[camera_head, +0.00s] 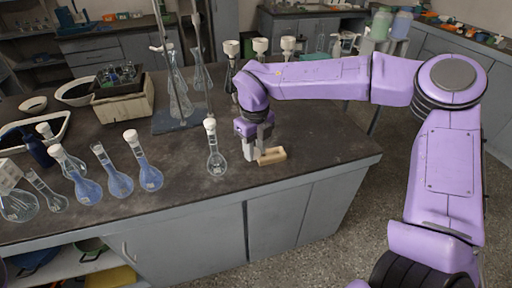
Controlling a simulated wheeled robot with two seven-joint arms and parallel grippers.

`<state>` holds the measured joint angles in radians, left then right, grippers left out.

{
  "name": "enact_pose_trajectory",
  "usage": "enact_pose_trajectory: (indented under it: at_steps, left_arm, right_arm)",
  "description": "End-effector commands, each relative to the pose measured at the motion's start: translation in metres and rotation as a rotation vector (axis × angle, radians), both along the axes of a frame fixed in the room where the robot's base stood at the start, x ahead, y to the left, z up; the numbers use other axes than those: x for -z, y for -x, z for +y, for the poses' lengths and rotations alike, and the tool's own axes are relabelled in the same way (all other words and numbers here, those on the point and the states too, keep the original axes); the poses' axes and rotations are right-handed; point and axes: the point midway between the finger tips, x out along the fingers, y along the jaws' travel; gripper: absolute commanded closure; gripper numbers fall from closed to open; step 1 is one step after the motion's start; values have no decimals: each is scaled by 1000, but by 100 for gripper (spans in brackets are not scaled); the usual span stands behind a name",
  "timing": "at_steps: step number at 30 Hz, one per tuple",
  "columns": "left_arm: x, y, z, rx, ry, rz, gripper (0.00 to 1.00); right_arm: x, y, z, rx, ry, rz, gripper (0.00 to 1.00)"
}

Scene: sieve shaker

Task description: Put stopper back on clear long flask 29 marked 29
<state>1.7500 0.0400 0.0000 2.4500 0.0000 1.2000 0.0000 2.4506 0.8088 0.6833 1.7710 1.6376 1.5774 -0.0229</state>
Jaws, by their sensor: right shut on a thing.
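My right gripper (256,150) points down low over the bench, just right of a clear flask (216,162) with a long neck and a white stopper (210,124) on top. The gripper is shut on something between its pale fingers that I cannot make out. A small wooden block (273,156) lies right at the fingertips; I cannot tell whether they touch it. A clear flask (46,190) at the left shows no clear stopper. Another clear flask (18,207) stands at the left edge. The number 29 is not readable on any flask. My left gripper cannot be made out.
A wooden box (124,104) with glassware and a stand with tall glassware (180,90) are behind. The bench right of the wooden block is clear.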

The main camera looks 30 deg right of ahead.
Motion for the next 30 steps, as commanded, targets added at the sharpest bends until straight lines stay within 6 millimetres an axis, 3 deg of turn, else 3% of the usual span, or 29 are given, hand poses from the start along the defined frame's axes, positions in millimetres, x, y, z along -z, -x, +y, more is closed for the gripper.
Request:
enact_pose_trajectory:
  at_steps: [3, 5, 7, 11, 20, 30]
  left_arm:
    - [0, 0, 0, 0, 0, 0, 34]
    - [0, 0, 0, 0, 0, 0, 48]
    - [0, 0, 0, 0, 0, 0, 48]
    - [0, 0, 0, 0, 0, 0, 48]
    - [0, 0, 0, 0, 0, 0, 48]
    - [0, 0, 0, 0, 0, 0, 48]
  right_arm:
    - [0, 0, 0, 0, 0, 0, 93]
    - [0, 0, 0, -3, 0, 0, 93]
    - [1, -1, 2, -41, 2, 0, 93]
    - [5, -3, 17, -283, 13, -1, 93]
    - [25, -5, 87, -1340, 38, 8, 93]
    - [56, 12, 173, -2551, 15, 15, 93]
